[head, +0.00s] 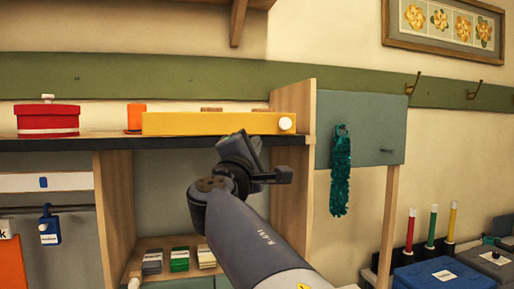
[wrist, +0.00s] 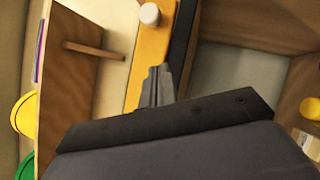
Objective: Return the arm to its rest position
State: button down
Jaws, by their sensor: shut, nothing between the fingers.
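My gripper (head: 252,142) is raised in front of the shelf unit, its tip close to the front of a long yellow box (head: 205,123) in the head view. Whether it touches the box cannot be told. In the wrist view the fingers (wrist: 158,82) are together with nothing between them. The yellow box also shows there (wrist: 151,52), with a white knob at its end. My arm reaches up from the bottom of the head view, bent at the wrist.
A dark shelf top (head: 60,142) holds a red round box (head: 48,119) and an orange cylinder (head: 136,117). A teal fuzzy strip (head: 340,175) hangs on a grey-green panel (head: 377,125) to the right. Blue boxes (head: 440,274) and coloured tubes stand at lower right.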

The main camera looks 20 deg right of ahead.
jog(key=b+v, duration=0.2)
jog(key=v, duration=0.6)
jog(key=shift+s+d, duration=0.15)
jog(key=shift+d, duration=0.25)
